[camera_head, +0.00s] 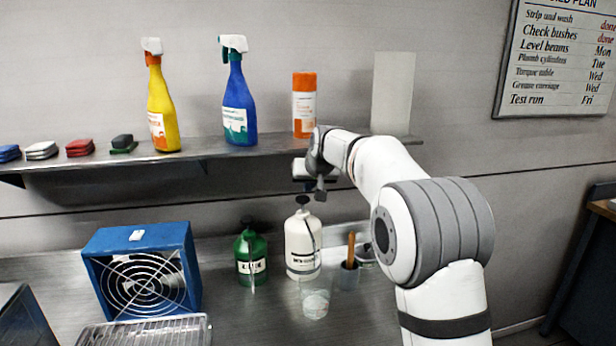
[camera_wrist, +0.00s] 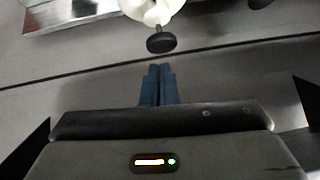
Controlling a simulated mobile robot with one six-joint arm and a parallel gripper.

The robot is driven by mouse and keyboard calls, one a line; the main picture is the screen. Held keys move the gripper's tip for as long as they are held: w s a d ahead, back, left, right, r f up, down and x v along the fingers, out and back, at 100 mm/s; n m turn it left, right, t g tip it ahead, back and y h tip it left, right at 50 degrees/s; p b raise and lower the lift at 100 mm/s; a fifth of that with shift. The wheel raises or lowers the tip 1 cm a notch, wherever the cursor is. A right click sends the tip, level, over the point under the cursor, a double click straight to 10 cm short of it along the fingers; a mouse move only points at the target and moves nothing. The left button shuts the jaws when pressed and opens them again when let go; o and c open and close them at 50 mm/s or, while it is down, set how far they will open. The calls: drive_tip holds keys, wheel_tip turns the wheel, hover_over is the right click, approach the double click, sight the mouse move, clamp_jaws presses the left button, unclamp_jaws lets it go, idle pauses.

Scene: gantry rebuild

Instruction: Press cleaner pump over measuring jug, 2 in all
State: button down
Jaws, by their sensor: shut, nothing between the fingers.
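A white pump bottle (camera_head: 297,240) with a dark pump head stands on the bench. A green pump bottle (camera_head: 245,272) with a black top stands to its left. Their label text is too small to read surely, so I cannot tell which is the cleaner. A clear jug (camera_head: 315,304) stands in front of the white bottle. My gripper (camera_head: 320,192) is shut and empty, just above and slightly right of the white bottle's pump head. In the wrist view my shut fingertips (camera_wrist: 158,70) point towards the dark pump head (camera_wrist: 161,41), with a gap seen between them.
A grey cup (camera_head: 347,277) with a wooden-handled tool stands right of the jug. A blue fan box (camera_head: 140,236) and a wire rack (camera_head: 150,330) are at left. The shelf (camera_head: 210,152) above holds a yellow spray bottle (camera_head: 161,105), a blue one (camera_head: 239,105) and an orange-and-white can (camera_head: 304,105).

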sight(306, 201)
drive_tip(key=shift+x, duration=1.75)
wheel_tip(306, 201, down, 3)
drive_tip(key=shift+f+b, duration=0.2)
drive_tip(key=shift+b, duration=0.8)
drive_tip(key=shift+s, duration=0.1)
drive_tip(key=p+v, duration=0.1)
drive_tip(key=v, duration=0.9)
drive_tip(key=shift+r+p, duration=0.25)
drive_tip(key=shift+p, duration=0.05)
